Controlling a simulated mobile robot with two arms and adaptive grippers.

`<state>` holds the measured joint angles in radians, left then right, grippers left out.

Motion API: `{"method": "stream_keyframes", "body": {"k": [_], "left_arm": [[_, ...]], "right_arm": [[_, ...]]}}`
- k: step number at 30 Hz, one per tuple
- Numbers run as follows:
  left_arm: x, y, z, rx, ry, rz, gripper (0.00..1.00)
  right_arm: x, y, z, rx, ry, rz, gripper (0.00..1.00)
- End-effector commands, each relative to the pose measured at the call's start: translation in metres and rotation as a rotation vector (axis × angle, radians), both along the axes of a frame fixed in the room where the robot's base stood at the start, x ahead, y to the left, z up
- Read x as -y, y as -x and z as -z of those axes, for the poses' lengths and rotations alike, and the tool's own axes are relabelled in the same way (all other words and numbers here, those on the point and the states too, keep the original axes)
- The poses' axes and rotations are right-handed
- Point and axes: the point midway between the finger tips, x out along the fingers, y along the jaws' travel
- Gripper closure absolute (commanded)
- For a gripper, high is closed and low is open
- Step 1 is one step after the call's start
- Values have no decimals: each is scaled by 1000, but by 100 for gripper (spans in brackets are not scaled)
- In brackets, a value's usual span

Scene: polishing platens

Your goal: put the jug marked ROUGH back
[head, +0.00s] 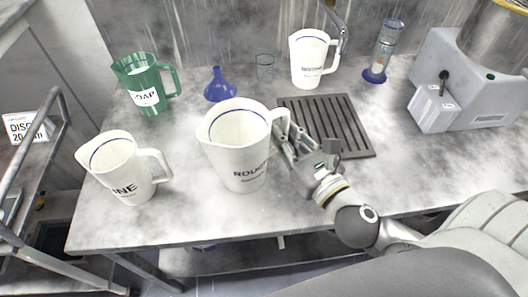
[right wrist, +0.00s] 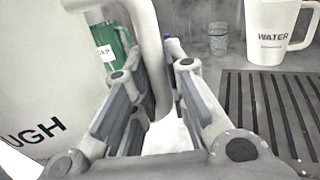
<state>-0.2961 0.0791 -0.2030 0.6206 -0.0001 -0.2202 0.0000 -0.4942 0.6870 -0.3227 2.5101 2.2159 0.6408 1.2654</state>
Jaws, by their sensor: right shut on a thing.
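The white jug marked ROUGH (head: 232,150) stands upright near the middle of the bench in the head view, its handle on the right. I cannot tell whether its base touches the bench. My right gripper (head: 284,132) comes from the right and is shut on the jug's handle. In the right wrist view the jug (right wrist: 40,75) fills the left side, and its handle (right wrist: 152,50) passes between the fingers of the gripper (right wrist: 150,110). My left gripper is not in view.
A white jug ending in NE (head: 122,170) stands left, a green SOAP jug (head: 143,85) behind. A blue funnel (head: 219,86), glass beaker (head: 265,67), WATER jug (head: 308,62) and cylinder (head: 383,50) line the back. A slotted dark mat (head: 330,125) lies right of ROUGH; a grey machine (head: 470,90) stands far right.

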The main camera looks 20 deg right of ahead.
Motion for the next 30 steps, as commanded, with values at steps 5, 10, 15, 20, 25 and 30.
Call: {"method": "stream_keyframes", "body": {"k": [5, 10, 15, 20, 25, 30], "left_arm": [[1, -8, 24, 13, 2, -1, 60], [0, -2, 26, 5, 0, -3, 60], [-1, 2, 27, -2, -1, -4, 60], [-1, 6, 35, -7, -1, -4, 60], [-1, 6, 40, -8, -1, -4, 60], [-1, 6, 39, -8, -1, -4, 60]], "right_arm": [[-8, -24, 26, 1, 0, 0, 100], [-15, -43, 46, 0, 0, 0, 100], [-18, -51, 57, -1, 0, -1, 100], [-21, -58, 81, -5, 0, 0, 100], [-21, -58, 96, -2, 0, -1, 100], [-21, -58, 95, -1, 0, -1, 100]]}}
